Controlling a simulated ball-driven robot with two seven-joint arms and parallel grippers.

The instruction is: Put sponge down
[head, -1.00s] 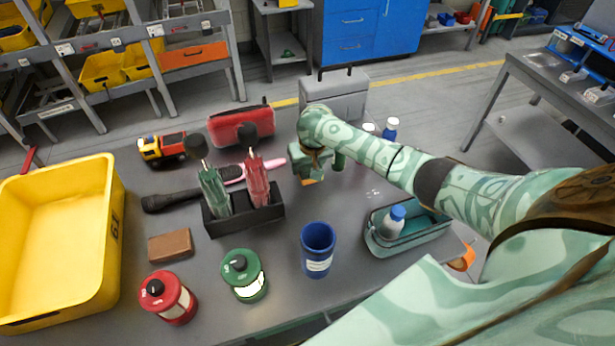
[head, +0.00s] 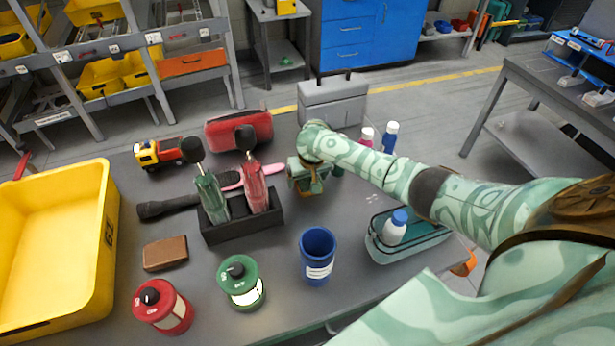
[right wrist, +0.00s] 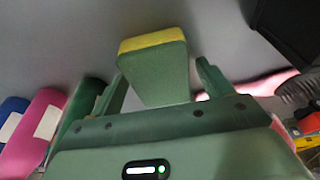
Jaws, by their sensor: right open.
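The sponge (right wrist: 153,75) is a block with a green body and a yellow layer, seen in the right wrist view. It stands between the two fingers of my right gripper (right wrist: 160,85), with a gap visible on each side. The gripper is open. In the head view my right gripper (head: 314,180) is low over the middle of the table (head: 345,215), behind the blue cup. The sponge is hidden there, and I cannot tell from that view how it rests. My left gripper is not in view.
A blue cup (head: 318,255) is in front. A teal basket (head: 405,245) and two bottles (head: 389,138) are to the right. A yellow bin (head: 95,250) is far left.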

